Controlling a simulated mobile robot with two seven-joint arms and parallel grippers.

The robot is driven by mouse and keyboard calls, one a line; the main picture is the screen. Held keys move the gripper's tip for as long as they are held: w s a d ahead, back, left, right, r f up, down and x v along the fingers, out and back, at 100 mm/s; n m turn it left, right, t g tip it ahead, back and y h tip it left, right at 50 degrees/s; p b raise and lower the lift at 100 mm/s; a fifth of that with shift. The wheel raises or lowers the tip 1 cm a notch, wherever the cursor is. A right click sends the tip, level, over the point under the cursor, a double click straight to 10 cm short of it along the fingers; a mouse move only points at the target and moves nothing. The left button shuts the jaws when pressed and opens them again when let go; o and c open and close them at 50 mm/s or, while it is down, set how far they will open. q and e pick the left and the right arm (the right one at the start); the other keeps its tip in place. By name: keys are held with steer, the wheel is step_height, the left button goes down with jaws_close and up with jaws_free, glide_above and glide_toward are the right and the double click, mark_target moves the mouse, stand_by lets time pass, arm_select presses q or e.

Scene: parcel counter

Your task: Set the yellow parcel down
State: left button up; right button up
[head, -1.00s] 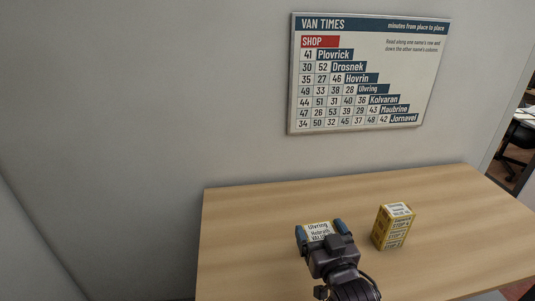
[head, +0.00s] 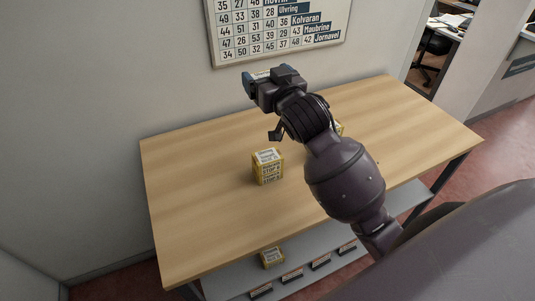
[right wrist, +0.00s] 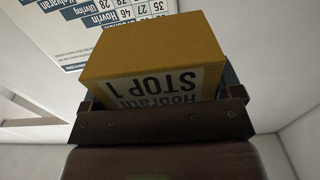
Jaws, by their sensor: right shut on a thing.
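My right gripper (head: 271,78) is raised above the back of the wooden table, in front of the wall. It is shut on a yellow parcel, of which only a pale sliver shows between the fingers in the head view. In the right wrist view the held yellow parcel (right wrist: 155,50) fills the middle, with a white label reading "STOP 1" facing the jaws. The parcel is clear of the table (head: 205,180). My left gripper is not in view.
Another yellow parcel (head: 268,168) stands on the table, and one more (head: 339,129) is mostly hidden behind my right arm. A parcel (head: 271,257) sits on the grey lower shelf near dark label strips. The table's left part is clear. A van times board (head: 280,30) hangs above.

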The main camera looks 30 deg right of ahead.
steer(key=shift+f, duration=0.25)
step_height(320, 180, down, 20)
steer(key=shift+r+b, duration=0.15)
steer(key=shift+b, duration=0.3)
stand_by(0.4)
steer(key=shift+f, duration=0.25)
steer(key=o, duration=0.8)
